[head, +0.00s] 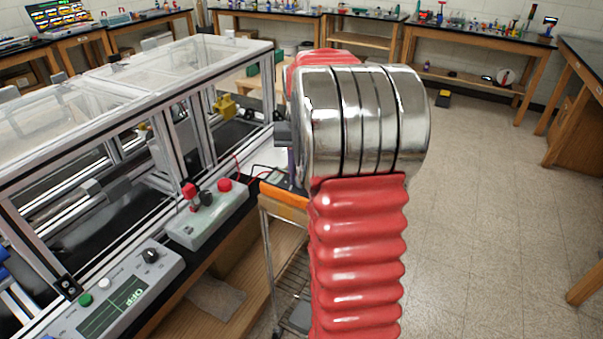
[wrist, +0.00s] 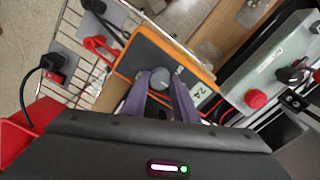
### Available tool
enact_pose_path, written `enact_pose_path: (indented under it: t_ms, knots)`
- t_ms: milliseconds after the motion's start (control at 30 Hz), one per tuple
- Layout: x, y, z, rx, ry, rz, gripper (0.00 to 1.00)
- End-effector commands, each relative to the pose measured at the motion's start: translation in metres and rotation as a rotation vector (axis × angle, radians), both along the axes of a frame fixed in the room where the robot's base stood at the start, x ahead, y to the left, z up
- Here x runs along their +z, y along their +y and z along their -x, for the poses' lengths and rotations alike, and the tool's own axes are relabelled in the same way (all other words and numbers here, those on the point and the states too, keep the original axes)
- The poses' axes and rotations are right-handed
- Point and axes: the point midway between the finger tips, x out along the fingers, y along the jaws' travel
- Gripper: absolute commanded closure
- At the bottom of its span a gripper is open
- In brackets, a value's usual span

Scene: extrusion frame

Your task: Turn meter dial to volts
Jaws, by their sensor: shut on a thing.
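The meter is an orange-edged, dark-faced instrument (wrist: 138,58) in the middle of the wrist view. Its round grey dial (wrist: 158,81) lies between the two purple fingers of my gripper (wrist: 160,76), which is shut on it. The pointer and the volts mark cannot be made out. A pale panel (wrist: 201,91) on the meter shows digits that look like 24. In the head view only the meter's orange edge (head: 284,195) shows, and my red and chrome arm hides most of my gripper.
The meter rests on a wire-shelf cart (wrist: 85,58) with red and black leads nearby. Left of it in the head view are a red-button control box (head: 210,222), a second panel (head: 110,305) and the framed enclosure (head: 200,75). Open floor (head: 480,200) lies right.

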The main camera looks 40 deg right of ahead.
Motion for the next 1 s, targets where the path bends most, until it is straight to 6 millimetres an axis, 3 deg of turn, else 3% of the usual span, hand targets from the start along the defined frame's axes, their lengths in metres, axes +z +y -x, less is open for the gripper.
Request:
enact_pose_path:
  t_ms: [567, 600, 833, 1000]
  knots:
    - [0.0005, 0.0006, -0.0008, -0.045, -0.001, 0.001, 0.97]
    - [0.0005, 0.0006, -0.0008, -0.045, -0.001, 0.001, 0.72]
    - [0.0003, 0.0007, -0.0007, -0.044, -0.001, 0.001, 0.56]
    - [0.0001, 0.0007, -0.0007, -0.044, 0.000, 0.000, 0.55]
